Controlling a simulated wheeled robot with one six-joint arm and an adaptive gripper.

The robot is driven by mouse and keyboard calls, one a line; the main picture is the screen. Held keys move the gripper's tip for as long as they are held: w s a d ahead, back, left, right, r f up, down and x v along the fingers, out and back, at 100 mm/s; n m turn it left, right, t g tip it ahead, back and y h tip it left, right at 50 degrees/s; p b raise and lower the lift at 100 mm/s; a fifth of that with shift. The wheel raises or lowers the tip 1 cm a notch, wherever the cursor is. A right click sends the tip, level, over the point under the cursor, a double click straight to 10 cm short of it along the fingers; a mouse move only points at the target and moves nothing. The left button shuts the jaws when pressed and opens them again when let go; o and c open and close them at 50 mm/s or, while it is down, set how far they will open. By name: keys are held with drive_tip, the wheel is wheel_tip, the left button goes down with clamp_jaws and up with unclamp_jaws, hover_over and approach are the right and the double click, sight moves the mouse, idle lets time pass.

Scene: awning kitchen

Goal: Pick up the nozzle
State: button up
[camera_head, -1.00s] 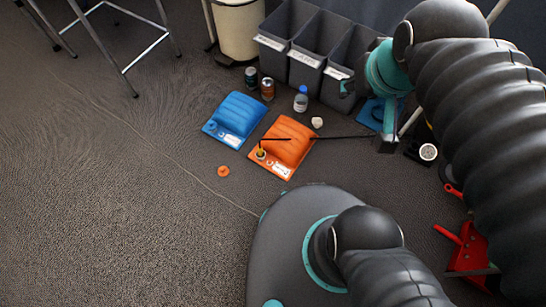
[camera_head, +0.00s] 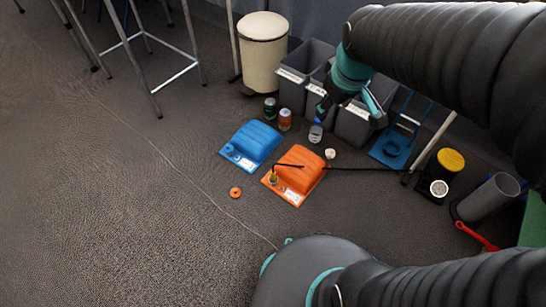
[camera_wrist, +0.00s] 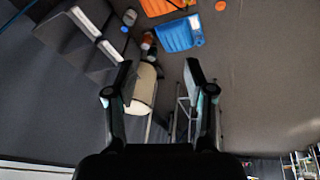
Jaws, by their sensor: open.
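I cannot tell for sure which part is the nozzle. A small yellow-and-black upright piece (camera_head: 273,177) stands on the left corner of the orange padded base (camera_head: 306,175). A thin black tube (camera_head: 360,169) runs from there across the pad to the right. The orange base shows partly at the top of the wrist view (camera_wrist: 165,6). My gripper (camera_head: 350,110) is raised above the grey bins, up and right of the orange base. In the wrist view my gripper (camera_wrist: 160,78) is open and empty, its fingers well apart.
A blue padded base (camera_head: 255,143), cans (camera_head: 285,119), a bottle (camera_head: 315,133) and an orange ring (camera_head: 235,192) are on the floor nearby. Grey bins (camera_head: 293,80) and a cream bin (camera_head: 263,50) stand behind. The floor at left front is clear.

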drive_tip(key=w+a+f+n+g+b, duration=0.1)
drive_tip(key=w+a+f+n, duration=0.35)
drive_tip(key=w+f, duration=0.5)
drive_tip(key=n+g+b, duration=0.2)
drive_tip(key=n+g, duration=0.1)
drive_tip(key=n, duration=0.6)
hover_over(273, 172)
wheel_tip(273, 172, down, 27)
drive_tip(key=shift+n, duration=0.65)
drive_tip(key=f, duration=1.1)
drive_tip(key=shift+w+f+b, duration=0.2)
drive_tip(key=shift+w+b, duration=0.1)
drive_tip(key=shift+b, duration=0.1)
drive_tip(key=shift+s+f+b, duration=0.15)
drive_tip(key=shift+f, duration=1.3)
drive_tip(key=shift+s+f+b, duration=0.1)
drive_tip(key=shift+f+b, duration=0.05)
drive_tip(key=shift+f, duration=1.3)
clamp_jaws()
